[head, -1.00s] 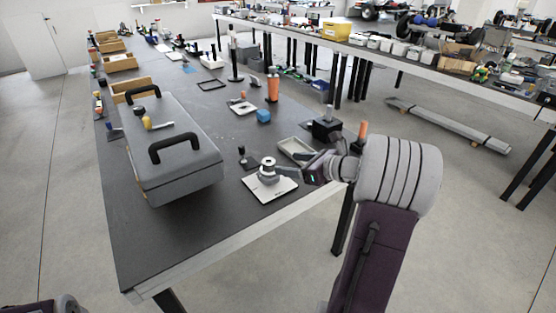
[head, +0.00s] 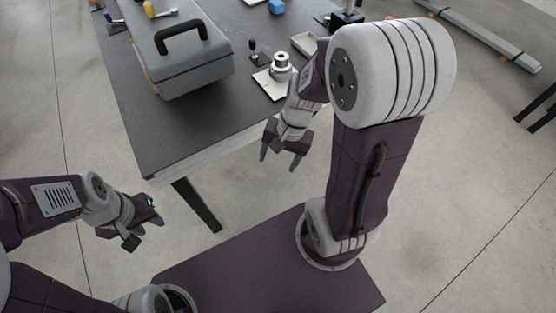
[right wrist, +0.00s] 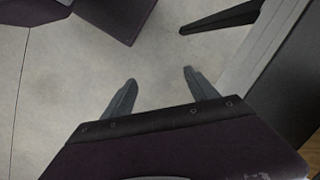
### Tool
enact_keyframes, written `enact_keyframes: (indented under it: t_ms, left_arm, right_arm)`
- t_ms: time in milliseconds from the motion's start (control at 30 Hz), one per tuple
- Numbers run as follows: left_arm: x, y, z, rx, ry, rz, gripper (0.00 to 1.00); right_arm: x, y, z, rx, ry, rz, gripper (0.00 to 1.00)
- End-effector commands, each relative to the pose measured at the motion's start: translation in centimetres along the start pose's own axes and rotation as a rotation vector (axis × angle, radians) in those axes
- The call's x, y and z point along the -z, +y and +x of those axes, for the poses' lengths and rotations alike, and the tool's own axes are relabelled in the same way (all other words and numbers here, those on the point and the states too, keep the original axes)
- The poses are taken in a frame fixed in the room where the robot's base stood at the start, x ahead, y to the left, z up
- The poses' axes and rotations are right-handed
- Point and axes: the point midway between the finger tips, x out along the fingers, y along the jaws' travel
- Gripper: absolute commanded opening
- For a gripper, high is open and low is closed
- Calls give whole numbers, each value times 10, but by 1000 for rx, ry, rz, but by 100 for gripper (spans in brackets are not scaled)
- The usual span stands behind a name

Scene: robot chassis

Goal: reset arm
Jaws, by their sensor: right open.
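My right gripper (head: 279,159) hangs in front of the workbench's near edge, pointing down, in the head view. Its two fingers are apart with nothing between them. The right wrist view shows the same open fingers (right wrist: 158,90) over bare floor. My left gripper (head: 146,233) is low at the left in the head view, over the floor in front of the bench. It is small and seen at an angle, so its jaw opening is unclear. No object shows in it.
A round metal part (head: 281,65) sits on a white plate (head: 268,86) near the edge, beside a shallow tray (head: 303,42). A bench leg (head: 197,206) stands near my left gripper.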

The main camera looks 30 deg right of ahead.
Motion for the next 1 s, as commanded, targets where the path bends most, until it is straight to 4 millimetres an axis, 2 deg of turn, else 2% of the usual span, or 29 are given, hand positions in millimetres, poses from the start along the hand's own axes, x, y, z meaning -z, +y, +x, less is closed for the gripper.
enact_keyframes:
  t_ms: [33,100,200,467,567,667,900,1000]
  left_arm:
    - [0,0,0,0,0,0,36]
    - [0,0,0,0,0,0,36]
    - [0,0,0,0,0,0,36]
    - [0,0,0,0,0,0,36]
    - [1,0,-11,0,0,0,36]
    - [4,1,-41,0,0,0,36]
    - [16,3,-151,0,1,0,36]
    - [18,4,-175,0,1,0,36]
  right_arm:
    - [-9,2,5,-60,32,-237,67]
    - [-14,4,9,-119,71,-507,67]
    - [-16,2,11,-157,99,-708,67]
    - [-15,2,11,-164,104,-742,67]
    - [-16,0,0,-164,104,-740,67]
    - [-18,-5,-28,-164,103,-738,67]
    - [-28,-27,-137,-163,103,-736,67]
    - [-30,-32,-160,-163,103,-736,67]
